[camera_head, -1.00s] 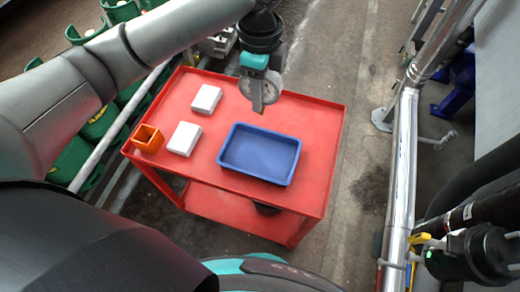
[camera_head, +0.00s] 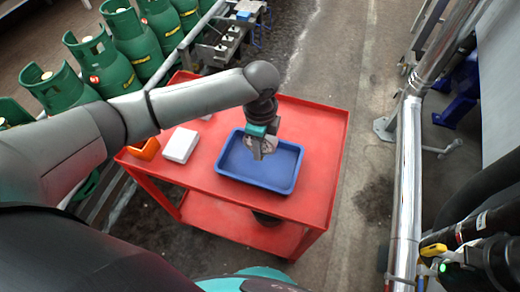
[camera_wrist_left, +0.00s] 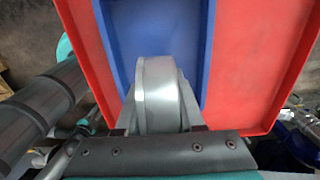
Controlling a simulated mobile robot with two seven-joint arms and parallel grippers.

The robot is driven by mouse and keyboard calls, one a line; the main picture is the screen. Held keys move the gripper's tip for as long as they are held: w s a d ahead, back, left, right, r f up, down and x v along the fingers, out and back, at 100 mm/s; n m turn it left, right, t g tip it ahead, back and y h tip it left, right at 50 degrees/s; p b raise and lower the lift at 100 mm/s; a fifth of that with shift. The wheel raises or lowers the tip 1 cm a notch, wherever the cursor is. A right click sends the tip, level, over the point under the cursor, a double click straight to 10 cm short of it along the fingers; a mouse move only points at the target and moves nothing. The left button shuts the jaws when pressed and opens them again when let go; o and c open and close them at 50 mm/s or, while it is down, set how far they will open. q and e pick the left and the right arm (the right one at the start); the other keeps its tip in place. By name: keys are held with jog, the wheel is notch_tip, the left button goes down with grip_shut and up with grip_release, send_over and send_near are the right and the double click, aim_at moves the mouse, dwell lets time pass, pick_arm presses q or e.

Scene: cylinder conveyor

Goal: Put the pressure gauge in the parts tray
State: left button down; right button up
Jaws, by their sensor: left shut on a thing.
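My left gripper (camera_head: 262,152) is shut on the pressure gauge (camera_head: 257,143) and points down over the blue parts tray (camera_head: 238,168). In the left wrist view the gauge (camera_wrist_left: 160,90) shows as a round silver-grey body, edge on, between the fingers (camera_wrist_left: 158,125). The tray (camera_wrist_left: 190,25) lies beyond it there, on the red cart top. The gauge looks to be above the tray floor; I cannot tell how high. The tray looks empty where it shows. My right gripper is not in view.
The tray stands on a red cart (camera_head: 315,150). A white box (camera_head: 180,145) and an orange container (camera_head: 145,149) are left of the tray, partly near my arm. Green gas cylinders (camera_head: 128,40) line the back left. A shiny metal pipe (camera_head: 405,170) runs along the right.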

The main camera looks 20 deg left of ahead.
pick_arm(q)
notch_tip(320, 180, down, 2)
jog(key=shift+r, duration=0.1)
jog(key=c, duration=0.5)
grip_release()
notch_tip(320, 180, up, 12)
jog(key=p, duration=0.2)
jog(key=shift+p, duration=0.4)
jog(key=shift+d, duration=0.1)
